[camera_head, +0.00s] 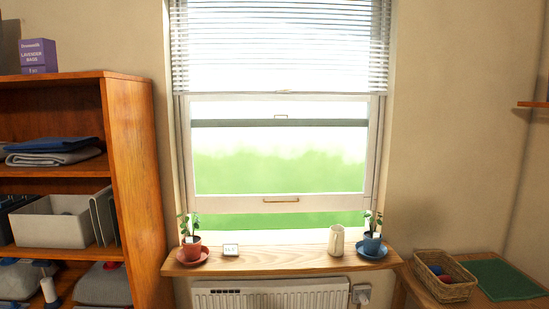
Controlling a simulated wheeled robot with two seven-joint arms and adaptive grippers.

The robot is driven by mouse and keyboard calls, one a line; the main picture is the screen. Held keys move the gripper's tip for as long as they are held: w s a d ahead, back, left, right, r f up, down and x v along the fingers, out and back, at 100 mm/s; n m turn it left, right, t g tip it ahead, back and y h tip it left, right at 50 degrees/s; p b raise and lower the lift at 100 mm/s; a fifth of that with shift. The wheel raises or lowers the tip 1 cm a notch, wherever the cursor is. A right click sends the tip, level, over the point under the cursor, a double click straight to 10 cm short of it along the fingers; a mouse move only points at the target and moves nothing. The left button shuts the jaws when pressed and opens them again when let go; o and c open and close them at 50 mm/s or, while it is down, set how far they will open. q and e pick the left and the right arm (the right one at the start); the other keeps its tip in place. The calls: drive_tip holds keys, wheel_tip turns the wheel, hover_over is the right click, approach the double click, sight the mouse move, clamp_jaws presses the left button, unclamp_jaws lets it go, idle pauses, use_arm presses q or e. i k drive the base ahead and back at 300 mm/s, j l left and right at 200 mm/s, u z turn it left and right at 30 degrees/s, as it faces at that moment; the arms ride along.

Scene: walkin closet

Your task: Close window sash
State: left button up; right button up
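The white window sash (281,201) is a framed pane with a small handle on its bottom rail. It is raised, with a gap showing green outside between its bottom rail and the sill. The wooden window sill (281,261) lies below it. A second rail with a small catch shows behind the upper part of the sash. Neither of my grippers is in view.
On the sill stand a potted plant in a terracotta pot (191,247), a small white display (230,250), a cream jug (336,241) and a plant in a blue pot (371,244). Blinds (280,50) hang above. A wooden shelf unit (136,180) stands left; a basket (443,287) sits right.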

sight(356, 201)
drive_tip(key=i+l, duration=0.2)
drive_tip(key=i, duration=0.35)
drive_tip(key=i+l, duration=0.2)
drive_tip(key=i, duration=0.35)
